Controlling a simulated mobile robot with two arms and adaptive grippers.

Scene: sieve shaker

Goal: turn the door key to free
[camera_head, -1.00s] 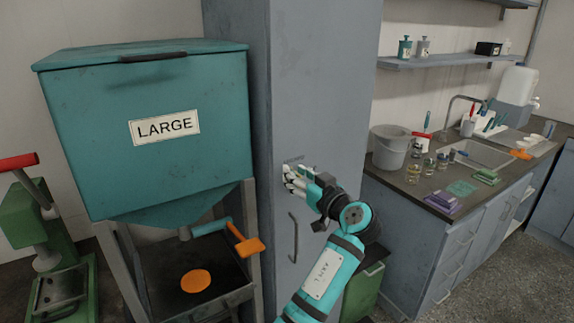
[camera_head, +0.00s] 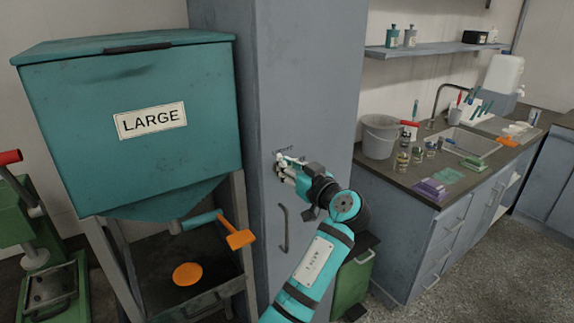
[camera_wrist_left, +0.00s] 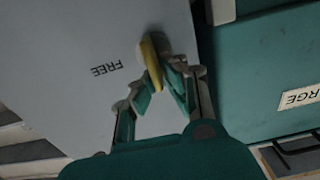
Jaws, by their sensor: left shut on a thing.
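The door key (camera_wrist_left: 150,56) is a yellow piece standing out from the grey cabinet door (camera_wrist_left: 95,30) in the left wrist view. My left gripper (camera_wrist_left: 163,72) is shut on it, with the fingertips at its sides. The printed word FREE (camera_wrist_left: 105,68) is on the door beside the key. In the head view my left gripper (camera_head: 284,167) is against the tall grey cabinet (camera_head: 310,60), just under a small dark label (camera_head: 283,149). The fingers hide the key there. My right gripper is not in view.
A teal hopper marked LARGE (camera_head: 150,80) stands close to the left of the cabinet, with an orange-ended lever (camera_head: 238,238) below. A door handle (camera_head: 284,228) is under my gripper. A counter with a sink (camera_head: 470,142) and a bucket (camera_head: 380,136) is on the right.

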